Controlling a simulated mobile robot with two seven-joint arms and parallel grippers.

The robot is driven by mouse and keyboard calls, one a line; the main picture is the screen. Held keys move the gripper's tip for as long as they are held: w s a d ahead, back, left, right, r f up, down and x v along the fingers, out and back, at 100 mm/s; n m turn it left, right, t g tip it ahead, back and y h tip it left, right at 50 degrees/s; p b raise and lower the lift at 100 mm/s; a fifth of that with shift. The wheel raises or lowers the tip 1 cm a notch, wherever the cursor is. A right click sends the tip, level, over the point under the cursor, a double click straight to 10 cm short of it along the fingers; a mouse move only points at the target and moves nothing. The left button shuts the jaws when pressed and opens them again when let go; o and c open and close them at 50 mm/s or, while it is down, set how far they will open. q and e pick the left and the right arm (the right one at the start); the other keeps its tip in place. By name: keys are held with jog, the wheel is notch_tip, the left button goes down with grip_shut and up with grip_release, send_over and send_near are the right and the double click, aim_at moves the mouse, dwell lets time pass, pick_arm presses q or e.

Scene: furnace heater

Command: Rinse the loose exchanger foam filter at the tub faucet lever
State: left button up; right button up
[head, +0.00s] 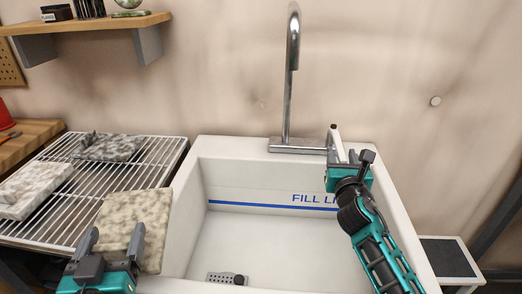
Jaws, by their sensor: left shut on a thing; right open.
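A beige speckled foam filter (128,212) is at the lower left in the head view, over the front of the rack and beside the tub's left wall. My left gripper (112,240) is shut on its near part. The faucet (291,85) stands on the tub's back rim with its spout upright. The lever (334,134) rises at the right end of the faucet base. My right gripper (352,157) is open at the lever, its fingers close to it; contact cannot be told. No water shows in the white tub (190,220).
A wire rack (152,153) left of the tub bears a grey filter (110,147) and a whitish filter (35,188). A drain plate (222,278) lies on the tub floor. A wooden shelf (90,24) hangs at upper left. The tub's inside is otherwise clear.

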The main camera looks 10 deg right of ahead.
jog(key=shift+w, duration=0.3)
jog(key=shift+c, duration=0.4)
grip_shut()
